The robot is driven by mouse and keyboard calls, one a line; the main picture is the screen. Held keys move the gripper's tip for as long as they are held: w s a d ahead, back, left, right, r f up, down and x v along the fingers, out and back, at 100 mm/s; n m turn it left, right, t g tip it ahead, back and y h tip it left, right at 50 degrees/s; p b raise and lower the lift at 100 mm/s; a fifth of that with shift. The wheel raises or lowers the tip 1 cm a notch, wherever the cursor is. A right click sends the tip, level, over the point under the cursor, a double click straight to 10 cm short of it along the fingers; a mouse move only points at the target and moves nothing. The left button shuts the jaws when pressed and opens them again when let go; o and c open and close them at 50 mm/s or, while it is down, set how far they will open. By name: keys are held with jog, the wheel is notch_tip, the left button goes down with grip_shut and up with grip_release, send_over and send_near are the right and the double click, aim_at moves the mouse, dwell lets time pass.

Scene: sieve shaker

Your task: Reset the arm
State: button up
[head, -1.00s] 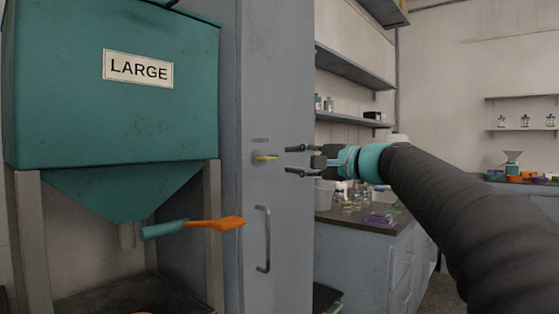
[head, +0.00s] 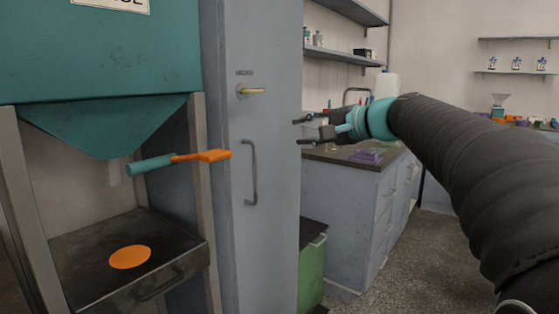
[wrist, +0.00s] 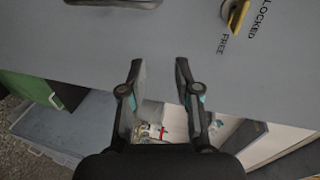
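My gripper (head: 312,130) is open and empty in the head view, its two dark fingers pointing left toward the grey cabinet (head: 277,200). The wrist view also shows my gripper (wrist: 158,68) with its fingers apart and nothing between them. The cabinet face lies in front of the fingertips. In the wrist view the latch (wrist: 236,14) is at the upper right, beside the words "LOCKED" and "FREE". My gripper looks apart from both.
A teal hopper (head: 100,60) with an orange-and-teal lever (head: 180,161) stands at left, above a dark tray (head: 85,262) with an orange disc (head: 130,257). A green bin (head: 312,270) and a counter (head: 345,152) stand right of the cabinet. Floor (head: 410,260) is clear at right.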

jog(key=s+d+f+n+g+h, duration=0.1)
jog(key=s+f+h, duration=0.1)
jog(key=s+f, duration=0.35)
jog(key=s+d+f+g+h, duration=0.1)
jog(key=s+f+g+h, duration=0.1)
jog(key=f, duration=0.6)
jog(key=s+d+f+n+g+h, duration=0.1)
jog(key=s+d+f+h, duration=0.15)
jog(key=f, duration=0.35)
jog(key=s+d+f+n+h, duration=0.1)
jog(key=s+f+n+h, duration=0.1)
jog(key=s+f, duration=0.4)
jog(key=s+d+f+n+h, duration=0.2)
jog(key=s+f, duration=0.5)
jog(key=s, duration=1)
jog(key=shift+d+n+g+h, duration=0.3)
jog(key=shift+n+g+h, duration=0.15)
jog(key=shift+n, duration=0.25)
